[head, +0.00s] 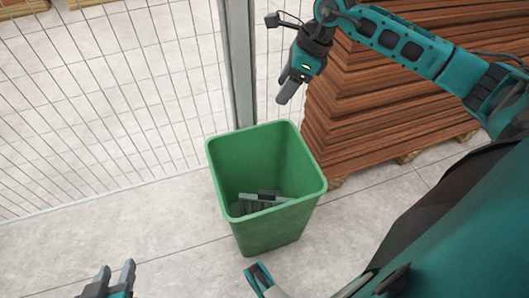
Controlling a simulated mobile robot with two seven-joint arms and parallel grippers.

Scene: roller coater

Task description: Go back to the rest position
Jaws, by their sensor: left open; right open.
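My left gripper (116,270) shows at the bottom left edge, pointing up in the picture. Its two grey fingers are apart with nothing between them. My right gripper (287,92) hangs beyond and above the green bin (225,178), at the end of the arm that comes in from the upper right. It points down, is open, and holds nothing that I can see. Both grippers are apart from the bin. The rest of my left arm is mostly out of view.
The open green bin stands on the pale tiled floor with a grey and dark object (262,203) at its bottom. A wire mesh fence (120,90) and its post (238,60) stand behind. A tall stack of brown boards (370,125) on a pallet stands at right. Floor left of the bin is clear.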

